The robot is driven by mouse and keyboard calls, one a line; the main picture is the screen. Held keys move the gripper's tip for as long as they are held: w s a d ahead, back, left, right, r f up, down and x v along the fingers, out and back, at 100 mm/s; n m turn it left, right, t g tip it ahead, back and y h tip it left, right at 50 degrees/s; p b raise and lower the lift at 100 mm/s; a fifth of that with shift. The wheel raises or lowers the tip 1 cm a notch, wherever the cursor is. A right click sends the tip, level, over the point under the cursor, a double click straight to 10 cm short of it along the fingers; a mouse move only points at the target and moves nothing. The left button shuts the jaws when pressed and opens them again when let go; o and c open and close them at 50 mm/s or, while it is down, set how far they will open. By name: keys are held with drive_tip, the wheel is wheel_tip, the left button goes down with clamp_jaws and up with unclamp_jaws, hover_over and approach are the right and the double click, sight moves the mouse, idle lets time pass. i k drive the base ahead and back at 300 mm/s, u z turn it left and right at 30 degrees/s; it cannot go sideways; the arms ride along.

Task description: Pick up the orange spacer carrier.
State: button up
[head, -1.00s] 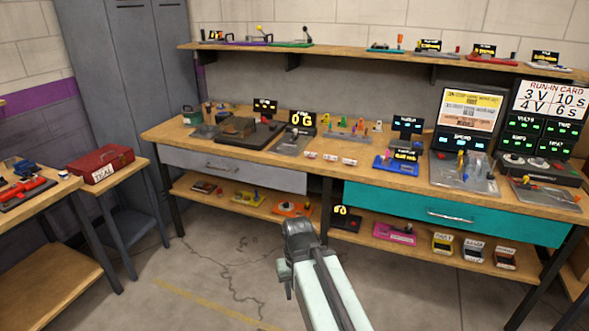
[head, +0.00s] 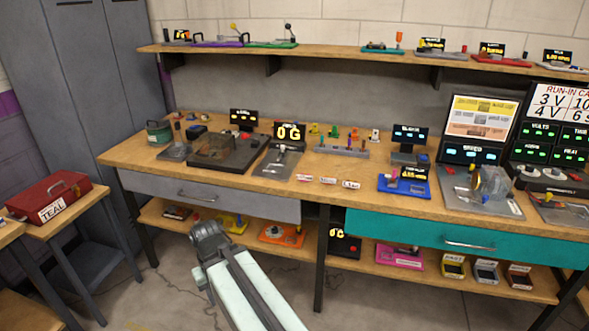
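Several small coloured pieces stand in a row at the back of the bench top, behind a grey rack (head: 342,151). One of them is a small orange piece (head: 354,134), between a green piece (head: 334,131) and a white piece (head: 375,135). It looks upright; whether it is the spacer carrier is too small to tell. A flat orange fixture (head: 281,236) also lies on the lower shelf. My gripper (head: 204,280) is in front of the bench, low and left of the small orange piece, and well apart from it. Its fingers are too unclear to read.
The wooden bench (head: 130,158) has a grey drawer (head: 260,205) and a teal drawer (head: 455,236), both shut. White labelled tags (head: 327,181) lie along its front. A blue fixture (head: 405,186) stands right of the rack. A red toolbox (head: 50,196) sits on a side table. The upper shelf (head: 350,61) overhangs the back.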

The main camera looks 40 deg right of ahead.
sight(328, 180)
drive_tip(key=u, duration=0.2)
drive_tip(key=i, duration=1.2)
drive_tip(key=z, duration=0.2)
